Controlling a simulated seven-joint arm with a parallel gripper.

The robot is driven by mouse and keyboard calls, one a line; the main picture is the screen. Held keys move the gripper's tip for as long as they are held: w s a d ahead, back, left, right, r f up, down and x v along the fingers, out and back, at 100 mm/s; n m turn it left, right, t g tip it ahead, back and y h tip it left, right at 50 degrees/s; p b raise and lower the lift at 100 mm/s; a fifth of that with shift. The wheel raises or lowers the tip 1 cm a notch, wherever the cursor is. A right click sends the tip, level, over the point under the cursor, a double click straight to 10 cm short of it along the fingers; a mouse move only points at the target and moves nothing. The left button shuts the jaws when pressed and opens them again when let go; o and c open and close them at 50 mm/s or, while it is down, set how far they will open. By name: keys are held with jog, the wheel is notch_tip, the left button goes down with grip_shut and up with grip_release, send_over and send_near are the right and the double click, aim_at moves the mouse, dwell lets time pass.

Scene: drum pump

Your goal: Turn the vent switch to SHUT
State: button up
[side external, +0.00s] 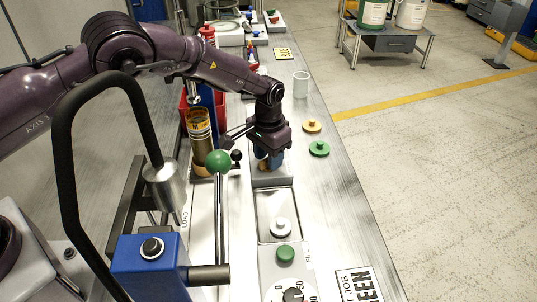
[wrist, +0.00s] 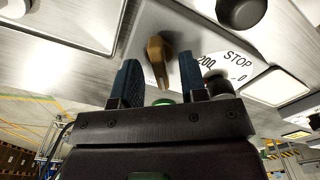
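A brass-coloured lever knob (wrist: 157,58), likely the vent switch, stands on a pale metal panel in the wrist view. No SHUT marking is readable. My gripper (wrist: 158,72) has its two blue fingers apart, one on each side of the knob, with gaps visible; I cannot tell how deep the knob sits between them. In the side view my gripper (side external: 268,160) points down over the panel behind the metal tray, and a small brass-coloured part (side external: 264,164) shows at its fingers, mostly hidden.
A lever with a green ball (side external: 218,161) and a small black ball (side external: 236,156) stand just left of my gripper. A tray (side external: 264,210), a green button (side external: 285,253) and a dial (side external: 292,295) lie nearer. Green (side external: 319,148) and yellow (side external: 312,126) caps lie right.

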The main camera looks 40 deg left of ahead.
notch_tip(320, 180, up, 12)
dwell(0.5)
jog(key=s+a+r+t+h, duration=0.1)
jog(key=s+a+r, duration=0.1)
jog(key=s+r, duration=0.55)
jog(key=s+a+r+t, duration=0.15)
jog(key=s+r, duration=0.25)
jog(key=r, duration=0.6)
jog(key=s+a+n+t, duration=0.1)
jog(key=s+a, duration=0.2)
jog(key=s, duration=0.7)
jog(key=s+a+r+t+y, duration=0.1)
jog(key=s+a, duration=0.3)
jog(key=s, duration=0.7)
jog(key=shift+s+a+n+t, duration=0.25)
jog(key=shift+n+t, duration=0.15)
jog(key=shift+t, duration=0.15)
